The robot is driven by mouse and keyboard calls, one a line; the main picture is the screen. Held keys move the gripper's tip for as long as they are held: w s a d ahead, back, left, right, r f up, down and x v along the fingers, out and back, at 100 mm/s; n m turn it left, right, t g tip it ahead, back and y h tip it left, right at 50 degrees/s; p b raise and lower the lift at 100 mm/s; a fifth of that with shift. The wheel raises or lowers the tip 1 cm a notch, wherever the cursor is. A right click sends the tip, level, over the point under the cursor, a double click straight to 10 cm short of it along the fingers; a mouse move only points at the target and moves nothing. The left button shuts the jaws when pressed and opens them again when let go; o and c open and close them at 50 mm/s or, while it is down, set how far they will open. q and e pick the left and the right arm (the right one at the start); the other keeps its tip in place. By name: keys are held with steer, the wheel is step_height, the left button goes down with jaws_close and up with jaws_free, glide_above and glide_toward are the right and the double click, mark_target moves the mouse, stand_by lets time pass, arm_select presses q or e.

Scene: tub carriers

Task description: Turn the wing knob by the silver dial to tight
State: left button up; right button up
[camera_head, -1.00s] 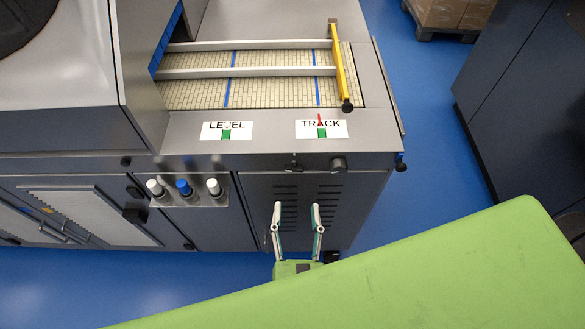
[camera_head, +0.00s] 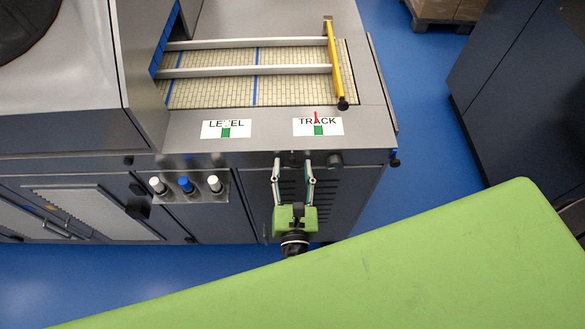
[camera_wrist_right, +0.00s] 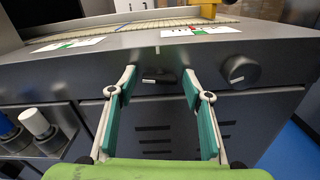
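The wing knob (camera_wrist_right: 158,78) is small and dark, with its wing about level, on the machine's front panel below a short white tick. A round grey dial (camera_wrist_right: 239,71) with a light mark sits to its right; it also shows in the head view (camera_head: 334,158). My right gripper (camera_head: 292,162) is open. In the right wrist view its fingers (camera_wrist_right: 158,84) stand to either side of the wing knob with gaps; contact is not visible. In the head view I cannot make out the knob clearly between the fingertips. My left gripper is not in view.
Above the panel are the TRACK gauge (camera_head: 318,126) with a red needle and the LEVEL gauge (camera_head: 226,129). A belt (camera_head: 210,92) with rails and a yellow bar (camera_head: 333,60) lies behind. White and blue knobs (camera_head: 185,184) stand left. Blue floor is open at right.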

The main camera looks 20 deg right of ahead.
steer(key=c, duration=0.7)
steer(key=shift+c, duration=0.2)
steer(key=m+b, duration=0.8)
steer(key=b, duration=0.1)
steer(key=m+b, duration=0.5)
steer(key=shift+f, duration=0.3)
steer(key=shift+r+m+b, duration=0.25)
steer(key=shift+m+b, duration=1.3)
steer(key=shift+m, duration=0.15)
